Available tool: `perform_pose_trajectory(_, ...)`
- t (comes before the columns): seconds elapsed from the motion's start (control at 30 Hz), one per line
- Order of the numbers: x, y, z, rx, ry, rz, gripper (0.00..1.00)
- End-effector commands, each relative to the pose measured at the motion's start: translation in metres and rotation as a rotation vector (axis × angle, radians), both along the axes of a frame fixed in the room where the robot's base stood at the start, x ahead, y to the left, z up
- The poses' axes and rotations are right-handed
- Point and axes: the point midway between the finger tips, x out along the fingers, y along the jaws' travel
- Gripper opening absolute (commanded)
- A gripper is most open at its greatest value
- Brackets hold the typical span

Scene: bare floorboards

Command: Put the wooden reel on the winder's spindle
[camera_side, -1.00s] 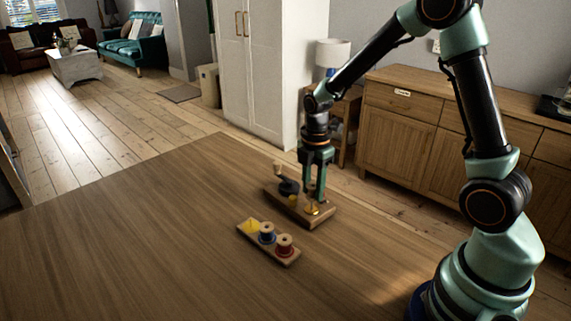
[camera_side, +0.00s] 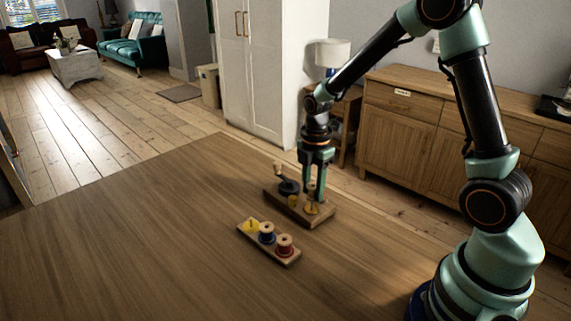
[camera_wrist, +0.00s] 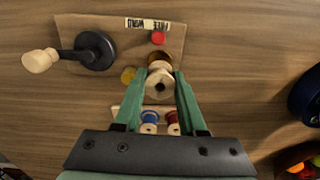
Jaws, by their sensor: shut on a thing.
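My gripper (camera_side: 314,194) is shut on a pale wooden reel, with one finger on each side in the wrist view (camera_wrist: 160,88). The reel (camera_wrist: 159,78) shows a dark centre hole in its near end; its far flange is darker. The winder (camera_side: 320,219) is a wooden board with a dark crank hub (camera_wrist: 96,50) and a pale knob handle (camera_wrist: 40,61). The reel is over the board's right end in the side view, above a brass-yellow part (camera_side: 312,209). The spindle itself is hidden; I cannot tell whether the reel is around it.
The board carries a red button (camera_wrist: 158,38) and a yellow knob (camera_wrist: 128,75). The tabletop left is clear.

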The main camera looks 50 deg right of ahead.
Motion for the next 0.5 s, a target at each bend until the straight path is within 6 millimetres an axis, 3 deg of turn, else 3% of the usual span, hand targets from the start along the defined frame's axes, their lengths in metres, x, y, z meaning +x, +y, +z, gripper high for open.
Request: perform_pose_trajectory(0.5,0.0000,0.0000,-0.0070,0.000,0.001,0.000,0.00)
